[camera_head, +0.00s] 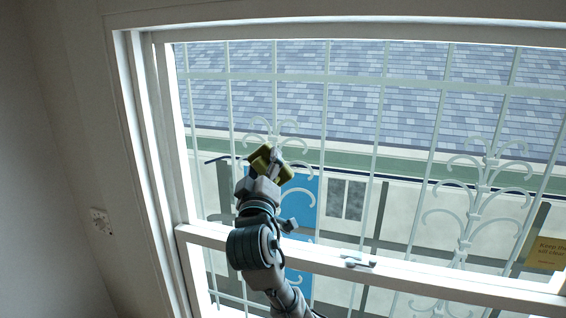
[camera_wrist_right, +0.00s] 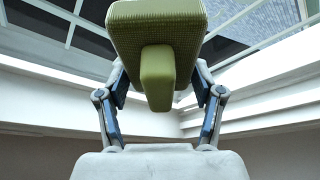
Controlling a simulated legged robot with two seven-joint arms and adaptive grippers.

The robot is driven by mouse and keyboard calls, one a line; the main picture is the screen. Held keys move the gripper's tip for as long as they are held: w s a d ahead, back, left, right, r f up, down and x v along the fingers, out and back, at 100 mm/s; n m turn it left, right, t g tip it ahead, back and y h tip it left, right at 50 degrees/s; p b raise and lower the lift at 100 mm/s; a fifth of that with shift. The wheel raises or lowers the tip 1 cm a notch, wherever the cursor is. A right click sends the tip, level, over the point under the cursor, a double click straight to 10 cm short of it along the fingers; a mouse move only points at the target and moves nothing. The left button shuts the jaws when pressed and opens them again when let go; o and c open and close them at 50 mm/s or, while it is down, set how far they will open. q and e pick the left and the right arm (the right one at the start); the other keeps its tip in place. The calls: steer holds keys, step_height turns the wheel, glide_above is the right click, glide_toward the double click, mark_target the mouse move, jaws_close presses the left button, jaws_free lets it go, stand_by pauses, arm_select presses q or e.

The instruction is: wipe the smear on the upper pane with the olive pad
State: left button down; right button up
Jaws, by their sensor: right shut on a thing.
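My right gripper (camera_head: 264,172) is raised in front of the upper pane (camera_head: 340,130), near its lower left part. It is shut on the olive pad (camera_head: 270,163). In the right wrist view the olive pad (camera_wrist_right: 157,30) shows from behind, with its stubby handle (camera_wrist_right: 157,78) between the two fingers of the gripper (camera_wrist_right: 157,92). I cannot tell whether the pad touches the glass. I cannot make out the smear; the pad and arm may hide it. My left gripper is not in view.
A white window frame (camera_head: 150,130) surrounds the pane, and a white rail (camera_head: 420,277) with a latch (camera_head: 358,261) crosses below it. A pale ornamental grille (camera_head: 470,195) stands behind the glass. A wall fitting (camera_head: 101,221) is on the left wall. A yellow sign (camera_head: 546,252) shows at right.

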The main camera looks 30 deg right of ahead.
steer(key=shift+f+b, duration=0.3)
steer(key=shift+f, duration=0.2)
steer(key=f, duration=0.1)
steer(key=f+b, duration=0.2)
steer(key=shift+w+d+f, duration=0.3)
steer(key=shift+d, duration=0.05)
steer(key=shift+w+d+f, duration=0.1)
steer(key=shift+d+f, duration=0.05)
steer(key=shift+f, duration=0.1)
steer(key=shift+w+d+r, duration=0.1)
steer(key=shift+w+d, duration=0.25)
steer(key=shift+w, duration=0.05)
steer(key=shift+w+d, duration=0.75)
steer(key=shift+d, duration=0.3)
steer(key=shift+w+d, duration=0.7)
steer(key=shift+d, duration=0.35)
steer(key=shift+a, duration=0.25)
steer(key=shift+w+d+p, duration=0.45)
steer(key=shift+w+d, duration=0.15)
steer(key=shift+d, duration=0.2)
